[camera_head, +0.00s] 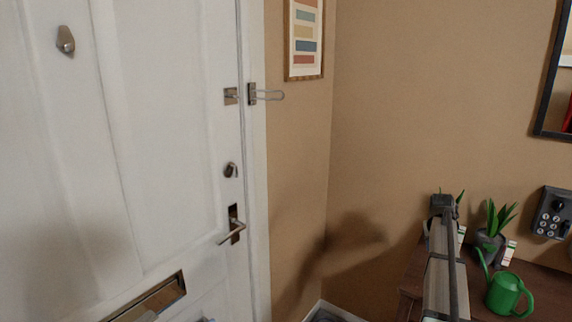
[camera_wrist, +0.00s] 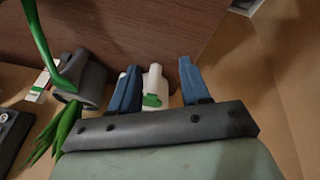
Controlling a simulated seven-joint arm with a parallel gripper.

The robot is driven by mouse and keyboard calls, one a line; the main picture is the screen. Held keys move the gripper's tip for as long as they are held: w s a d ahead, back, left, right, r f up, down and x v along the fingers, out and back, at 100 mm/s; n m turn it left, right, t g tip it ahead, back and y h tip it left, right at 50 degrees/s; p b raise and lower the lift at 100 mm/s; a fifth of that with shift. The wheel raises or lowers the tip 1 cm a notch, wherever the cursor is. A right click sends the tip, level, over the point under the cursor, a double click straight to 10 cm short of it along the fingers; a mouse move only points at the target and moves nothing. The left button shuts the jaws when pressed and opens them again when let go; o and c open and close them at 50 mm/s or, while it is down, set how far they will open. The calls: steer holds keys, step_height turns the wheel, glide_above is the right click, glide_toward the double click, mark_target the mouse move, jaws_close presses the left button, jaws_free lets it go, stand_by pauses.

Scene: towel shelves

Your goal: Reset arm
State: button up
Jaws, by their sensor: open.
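My gripper (camera_wrist: 158,68) shows in the wrist view with two blue fingers spread apart. A white object with a green part (camera_wrist: 152,88) shows in the gap between them in the picture, beyond the gripper body. I cannot tell its distance, and nothing is visibly clamped. In the head view my arm reaches up at the lower right, over the dark wooden table (camera_head: 545,299); the fingers cannot be made out there.
A green watering can (camera_head: 508,294) and a potted plant (camera_head: 489,240) stand on the table near my arm. A wall phone panel (camera_head: 552,213) hangs at right. A white door (camera_head: 165,130) with a lever handle (camera_head: 234,227) is at left. Free space lies between door and table.

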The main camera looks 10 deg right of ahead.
steer(key=w+a+f+n, duration=0.3)
steer(key=a+f+n, duration=0.1)
steer(key=a+f, duration=1.1)
steer(key=s+a+f+g+y, duration=0.1)
steer(key=s+a+f, duration=0.5)
steer(key=a+f, duration=0.25)
steer(key=s+a+f+g+y, duration=0.2)
steer(key=s+a+f, duration=0.4)
steer(key=a+f, duration=0.25)
steer(key=s+a+f+g, duration=0.2)
steer(key=s+a+f, duration=0.35)
steer(key=s, duration=0.35)
steer(key=s+a+f+g, duration=0.1)
steer(key=s+a+f, duration=0.4)
steer(key=s+f, duration=0.25)
steer(key=s+a+f+g, duration=0.1)
steer(key=s+a+f, duration=0.1)
steer(key=s, duration=0.9)
steer(key=s+a+f+g, duration=0.2)
steer(key=s+a, duration=0.2)
steer(key=s, duration=0.7)
steer(key=shift+s+a+f+n+g+y, duration=0.25)
steer(key=shift+s+f+n+g+y, duration=0.05)
steer(key=shift+s+f, duration=0.05)
